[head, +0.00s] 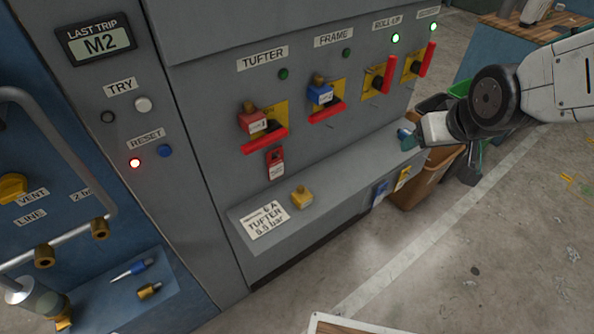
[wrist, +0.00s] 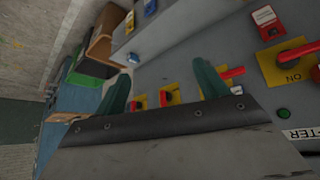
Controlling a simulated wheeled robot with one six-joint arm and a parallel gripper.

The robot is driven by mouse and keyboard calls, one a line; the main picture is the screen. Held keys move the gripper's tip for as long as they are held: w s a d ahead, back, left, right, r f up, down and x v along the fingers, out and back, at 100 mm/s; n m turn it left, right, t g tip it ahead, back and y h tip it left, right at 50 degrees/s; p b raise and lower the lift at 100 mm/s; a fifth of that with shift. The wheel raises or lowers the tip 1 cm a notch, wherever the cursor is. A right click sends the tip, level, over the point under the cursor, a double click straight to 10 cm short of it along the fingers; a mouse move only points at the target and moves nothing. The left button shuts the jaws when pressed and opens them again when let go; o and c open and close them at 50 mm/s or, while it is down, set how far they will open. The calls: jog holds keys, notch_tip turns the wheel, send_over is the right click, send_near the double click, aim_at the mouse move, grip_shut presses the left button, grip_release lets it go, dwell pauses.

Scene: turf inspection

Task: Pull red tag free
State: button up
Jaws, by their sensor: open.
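The red tag (head: 275,163) hangs on the grey panel just below the TUFTER switch, with a white lower part. It also shows at the upper right of the wrist view (wrist: 267,20). A red padlock (head: 252,122) with a white label sits at the TUFTER switch, above its red handle (head: 264,140). My gripper (head: 407,138) is at the right end of the ledge in the head view, well right of the tag. In the wrist view its two green fingers (wrist: 162,88) stand apart with nothing between them.
A blue padlock (head: 320,94) is on the FRAME switch. Red handles (head: 378,80) protrude from the panel. The grey ledge (head: 330,165) juts out below, with a yellow object (head: 301,197) on it. A brown bin (head: 425,185) stands right of the ledge.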

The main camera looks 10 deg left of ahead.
jog(key=w+a+f+n+t+y, duration=0.1)
jog(key=w+a+f+y, duration=0.1)
jog(key=a+f, duration=0.35)
jog(key=w+a+f+n+t+y, duration=0.1)
jog(key=w+a+f+n, duration=0.15)
jog(key=a, duration=0.55)
jog(key=n+y, duration=0.2)
jog(key=y, duration=0.4)
send_near(276, 162)
jog(key=shift+t+h, duration=0.3)
jog(key=x, duration=0.8)
jog(key=shift+s+a, duration=0.2)
jog(key=shift+r, duration=0.1)
jog(key=c, duration=1.1)
